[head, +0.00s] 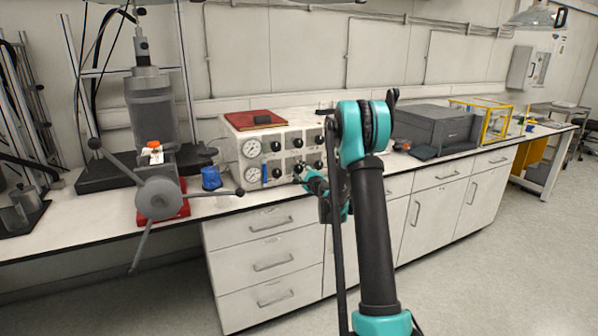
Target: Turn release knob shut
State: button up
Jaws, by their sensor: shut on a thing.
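A light control panel (259,161) stands on the bench, with two round gauges and several black knobs on its front. A blue handle (264,173) is on its lower front, beside the lower gauge. My gripper (303,179) is at the panel's lower right front, shut on a small knob there. I take this for the release knob, but the fingers and wrist hide it, so its angle cannot be told. My arm hides the panel's right edge.
A reactor (151,105) with a spoked handwheel (160,197) stands left of the panel. A blue cup-like object (211,178) is between them. A red book (254,119) lies on the panel. A dark grey box (434,127) stands further right. Floor at right is open.

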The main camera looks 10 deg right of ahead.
dwell(0.4)
jog(key=o, duration=1.2)
jog(key=shift+c, duration=0.2)
jog(key=v, duration=1.2)
